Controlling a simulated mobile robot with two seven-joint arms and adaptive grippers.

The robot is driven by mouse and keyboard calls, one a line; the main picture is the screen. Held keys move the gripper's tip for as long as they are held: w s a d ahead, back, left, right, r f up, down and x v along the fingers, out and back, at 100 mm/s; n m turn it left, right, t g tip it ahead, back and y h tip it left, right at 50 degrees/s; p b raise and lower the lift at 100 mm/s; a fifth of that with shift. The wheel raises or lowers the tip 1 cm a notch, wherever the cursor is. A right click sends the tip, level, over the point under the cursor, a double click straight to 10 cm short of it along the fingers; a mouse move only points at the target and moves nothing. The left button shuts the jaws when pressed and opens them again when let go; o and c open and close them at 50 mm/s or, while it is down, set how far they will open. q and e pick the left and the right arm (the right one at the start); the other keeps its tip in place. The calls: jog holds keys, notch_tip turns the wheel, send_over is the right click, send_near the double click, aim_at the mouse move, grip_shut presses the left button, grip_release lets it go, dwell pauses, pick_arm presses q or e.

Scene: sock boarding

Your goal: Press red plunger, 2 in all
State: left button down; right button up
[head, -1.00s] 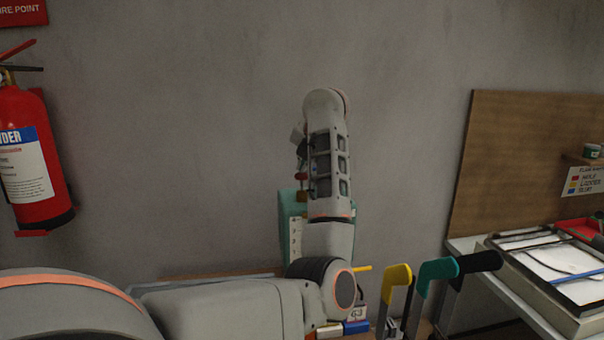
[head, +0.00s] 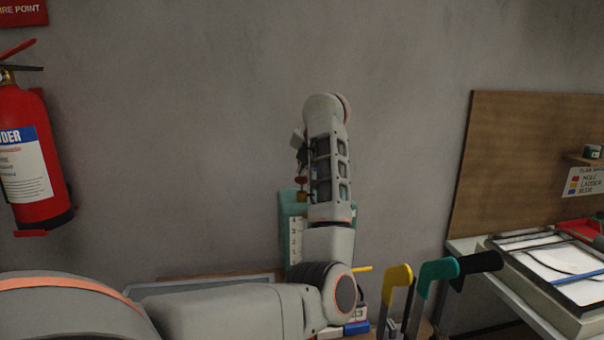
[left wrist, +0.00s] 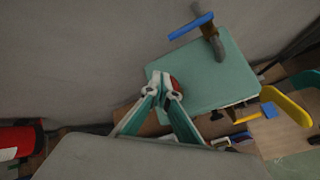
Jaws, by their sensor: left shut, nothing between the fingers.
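The red plunger (head: 301,181) stands on a short brass-coloured stem on top of the green box (head: 289,228), beside my left arm. In the left wrist view the round red plunger (left wrist: 175,83) shows just beyond my left fingertips. The green box top (left wrist: 205,75) lies below them. My left gripper (left wrist: 162,94) is shut and empty, its tips at or very near the plunger; I cannot tell whether they touch. In the head view my forearm and wrist hide most of the hand and part of the box. My right gripper is not in view.
A blue-handled lever on a grey post (left wrist: 207,30) rises from the box top. Yellow (head: 397,277) and teal (head: 437,270) handles stand right of the box. A framed white screen (head: 550,262) lies on the right bench. A fire extinguisher (head: 30,160) hangs at left.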

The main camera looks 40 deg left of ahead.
aim_at(304, 177)
pick_arm(q)
jog(key=shift+f+b, duration=0.35)
jog(key=shift+f, duration=0.35)
dwell(0.6)
jog(key=shift+r, duration=0.1)
jog(key=shift+w+d+r+p, duration=0.1)
jog(key=shift+r+p, duration=1.7)
jog(key=shift+r, duration=0.3)
jog(key=shift+r+p, duration=0.5)
jog(key=shift+r, duration=0.8)
notch_tip(304, 177, up, 2)
jog(key=shift+r, duration=0.1)
